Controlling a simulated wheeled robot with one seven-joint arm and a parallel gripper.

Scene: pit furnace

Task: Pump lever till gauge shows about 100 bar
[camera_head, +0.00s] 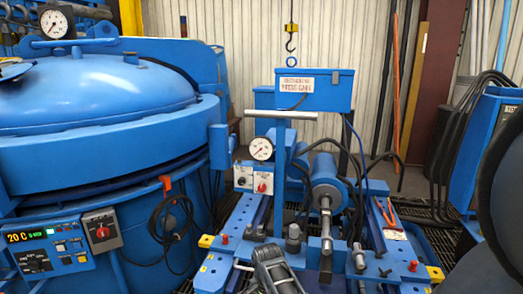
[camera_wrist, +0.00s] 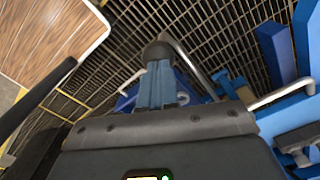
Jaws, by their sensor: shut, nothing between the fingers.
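A round white gauge (camera_head: 260,148) stands on the blue press in the head view; its needle is too small to read. Beside it rises a blue post with a pale horizontal bar (camera_head: 281,114) on top, which looks like the lever, though I cannot be sure. My gripper (camera_head: 265,252) is at the bottom middle of the head view, in front of and below the gauge and bar, apart from both. In the wrist view my gripper (camera_wrist: 158,52) has its fingers together, with nothing seen between them. The gauge is not seen in the wrist view.
A large blue furnace with a domed lid (camera_head: 95,90) fills the left, with a second gauge (camera_head: 54,23) above it. A blue cylinder (camera_head: 322,180) and rails lie right of the bar. A hook (camera_head: 290,42) hangs behind. Black cables (camera_head: 455,140) hang at right.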

